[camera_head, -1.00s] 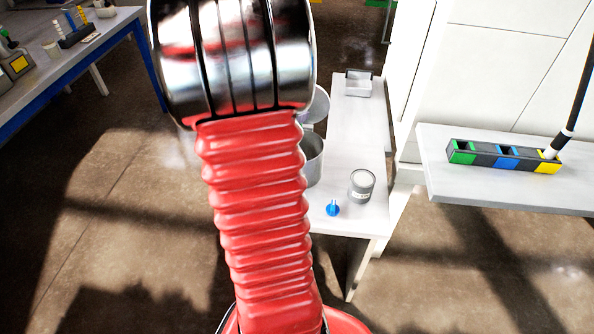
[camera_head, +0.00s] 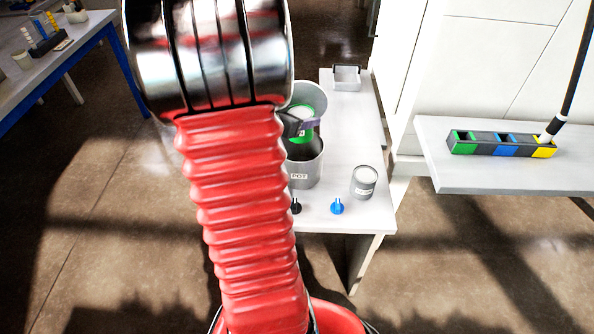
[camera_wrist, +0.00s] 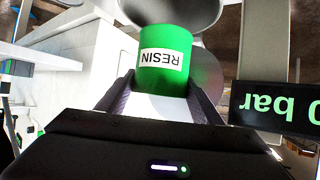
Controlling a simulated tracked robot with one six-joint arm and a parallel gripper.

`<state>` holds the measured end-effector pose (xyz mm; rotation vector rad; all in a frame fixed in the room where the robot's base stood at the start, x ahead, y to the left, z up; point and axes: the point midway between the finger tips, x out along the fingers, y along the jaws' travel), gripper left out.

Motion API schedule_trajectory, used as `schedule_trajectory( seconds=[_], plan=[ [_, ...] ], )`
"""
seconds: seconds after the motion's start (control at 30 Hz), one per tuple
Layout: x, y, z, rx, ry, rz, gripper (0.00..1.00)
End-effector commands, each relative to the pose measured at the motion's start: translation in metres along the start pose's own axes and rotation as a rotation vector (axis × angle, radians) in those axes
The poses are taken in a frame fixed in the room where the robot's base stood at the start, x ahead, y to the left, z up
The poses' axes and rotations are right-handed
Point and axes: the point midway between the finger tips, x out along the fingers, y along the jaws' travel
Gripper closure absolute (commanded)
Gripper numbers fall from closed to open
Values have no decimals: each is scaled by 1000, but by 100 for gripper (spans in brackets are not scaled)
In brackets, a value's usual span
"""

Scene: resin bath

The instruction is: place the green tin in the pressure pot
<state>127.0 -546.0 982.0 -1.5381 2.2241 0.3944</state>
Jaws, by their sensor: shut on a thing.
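The green tin (camera_wrist: 166,60) has a white label reading RESIN, upside down in the wrist view. My gripper (camera_wrist: 163,82) is shut on it, with a dark finger on each side. In the head view the green tin (camera_head: 302,117) shows over the mouth of the pressure pot (camera_head: 306,173), a grey cylinder labelled POT with its round lid raised behind. Part of my gripper (camera_head: 304,127) shows there beside the tin. My red arm covers the pot's left side. I cannot tell how far the tin is inside the rim.
A grey tin (camera_head: 363,182), a blue valve handle (camera_head: 337,206) and a black one (camera_head: 296,206) are at the white bench's front. A colour-marked rack (camera_head: 501,144) lies on the right shelf.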

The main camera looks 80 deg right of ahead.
Motion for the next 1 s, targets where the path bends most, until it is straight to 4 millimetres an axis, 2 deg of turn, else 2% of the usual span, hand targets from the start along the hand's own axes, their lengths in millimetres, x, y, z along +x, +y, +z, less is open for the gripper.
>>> schedule_trajectory(
  seconds=[0.27, 0.7, 1.0],
  plan=[
    [3, 2, 2, 0, 1, 3, 76],
    [28, 2, 47, 0, 0, 4, 76],
    [30, 2, 49, 4, 2, 4, 76]
  ],
)
